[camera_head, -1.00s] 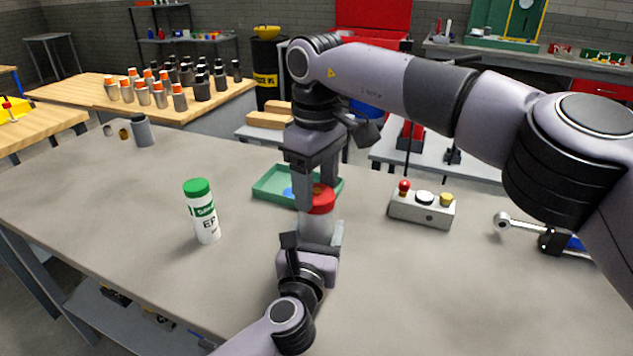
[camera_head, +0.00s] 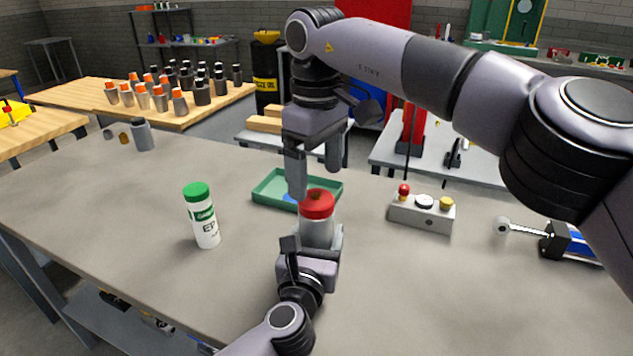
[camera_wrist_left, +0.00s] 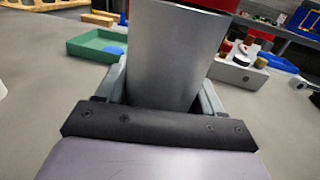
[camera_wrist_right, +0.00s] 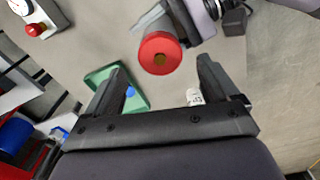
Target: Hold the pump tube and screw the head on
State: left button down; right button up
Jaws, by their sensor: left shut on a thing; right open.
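The pump tube (camera_head: 317,232) is a grey metal cylinder standing upright in the middle of the workbench. My left gripper (camera_head: 311,246) is shut around its lower part, and the tube fills the jaws in the left wrist view (camera_wrist_left: 172,60). The red head (camera_head: 317,204) sits on top of the tube, with a brassy centre; it also shows in the right wrist view (camera_wrist_right: 160,53). I cannot tell how tightly it is seated. My right gripper (camera_head: 314,180) is open and empty above the head, fingers pointing down.
A green tray (camera_head: 268,190) with a blue item lies behind the tube. A white bottle with a green cap (camera_head: 203,215) stands to the left. The front bench is clear.

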jog(key=shift+r, duration=0.5)
jog(key=shift+c, duration=0.5)
